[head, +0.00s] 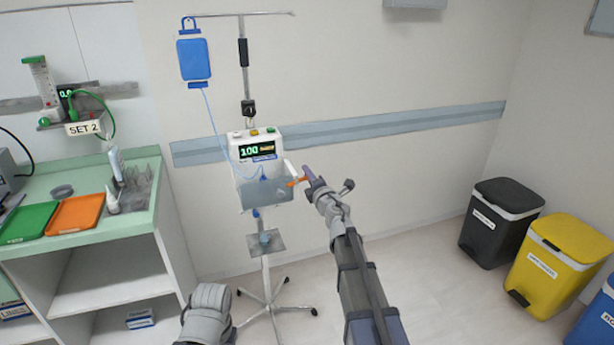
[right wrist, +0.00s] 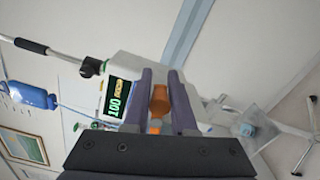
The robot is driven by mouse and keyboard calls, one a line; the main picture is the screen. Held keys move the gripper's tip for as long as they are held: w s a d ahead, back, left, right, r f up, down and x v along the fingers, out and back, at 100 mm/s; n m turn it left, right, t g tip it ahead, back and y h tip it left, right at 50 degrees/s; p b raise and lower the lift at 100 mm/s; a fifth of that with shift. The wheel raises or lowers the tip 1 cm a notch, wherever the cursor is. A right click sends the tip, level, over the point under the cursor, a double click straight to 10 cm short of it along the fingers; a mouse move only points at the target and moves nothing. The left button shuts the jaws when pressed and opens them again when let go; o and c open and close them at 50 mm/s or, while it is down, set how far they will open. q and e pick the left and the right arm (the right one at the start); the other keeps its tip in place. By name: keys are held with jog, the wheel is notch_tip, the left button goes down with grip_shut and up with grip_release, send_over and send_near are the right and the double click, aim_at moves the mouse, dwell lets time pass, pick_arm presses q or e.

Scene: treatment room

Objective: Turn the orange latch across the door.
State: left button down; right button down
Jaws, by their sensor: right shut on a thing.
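The white infusion pump (head: 243,175) hangs on the stand's pole, its display lit with "100". A grey see-through door (head: 266,194) covers its lower front; I cannot tell whether it lies fully flush. The orange latch (head: 294,183) is at the door's right edge and points out to the right, slightly upward. My right gripper (head: 309,177) is at the latch's outer end. In the right wrist view the latch (right wrist: 160,101) sits between the two purple fingers of my right gripper (right wrist: 161,90), which is shut on it. My left gripper's fingers are not seen.
The drip stand's wheeled base (head: 275,309) is on the floor below. A blue bag (head: 194,60) hangs with its tube in front of the pump. A green-topped counter (head: 135,215) with trays is at left; bins, one yellow (head: 555,255), are at right.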

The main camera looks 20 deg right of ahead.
jog(key=shift+d+f+m+b, duration=0.1)
jog(key=shift+f+m+b, duration=0.4)
jog(key=shift+m, duration=0.9)
jog(key=shift+f, duration=0.1)
jog(key=c, duration=0.8)
grip_release()
jog(key=shift+o, duration=0.2)
jog(key=shift+s, duration=0.1)
jog(key=s, duration=0.7)
jog(key=shift+s+d, duration=0.15)
jog(key=shift+s, duration=0.15)
